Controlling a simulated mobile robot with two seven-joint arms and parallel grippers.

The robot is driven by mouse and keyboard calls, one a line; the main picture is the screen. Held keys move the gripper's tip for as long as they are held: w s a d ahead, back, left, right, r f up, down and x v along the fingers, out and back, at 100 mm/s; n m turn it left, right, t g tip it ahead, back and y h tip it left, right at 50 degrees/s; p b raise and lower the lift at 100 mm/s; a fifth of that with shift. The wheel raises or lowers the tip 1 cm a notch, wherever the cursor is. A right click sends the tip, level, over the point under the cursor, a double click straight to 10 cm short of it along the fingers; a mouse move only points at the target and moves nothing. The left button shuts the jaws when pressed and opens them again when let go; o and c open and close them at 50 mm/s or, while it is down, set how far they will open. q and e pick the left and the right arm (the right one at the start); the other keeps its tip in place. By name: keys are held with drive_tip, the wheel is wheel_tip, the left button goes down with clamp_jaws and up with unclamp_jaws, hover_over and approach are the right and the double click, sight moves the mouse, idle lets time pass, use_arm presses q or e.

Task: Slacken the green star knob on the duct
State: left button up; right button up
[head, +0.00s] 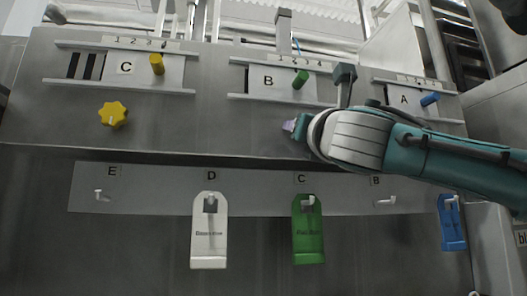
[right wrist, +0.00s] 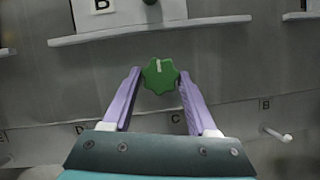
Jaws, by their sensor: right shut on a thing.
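The green star knob (right wrist: 160,78) shows in the right wrist view, on the grey duct face below the B plate. A white mark on it points up. My right gripper (right wrist: 160,73) has one purple finger on each side of the knob and is shut on it. In the head view my right gripper (head: 291,127) reaches in from the right to the duct below the B plate, and the knob is hidden behind it. My left gripper is not in view.
A yellow star knob (head: 113,114) sits below the C plate (head: 128,69). Slide plates B (head: 268,84) and A (head: 404,98) carry pegs. Below, a hook strip (head: 140,195) holds a white tag (head: 209,235), a green tag (head: 308,238) and a blue tag (head: 452,225).

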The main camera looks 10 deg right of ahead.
drive_tip(key=o, duration=1.4)
drive_tip(key=shift+s+f, duration=0.1)
drive_tip(key=b+v, duration=0.7)
drive_tip(key=v, duration=0.2)
drive_tip(key=shift+s+f, duration=0.1)
drive_tip(key=shift+s, duration=0.3)
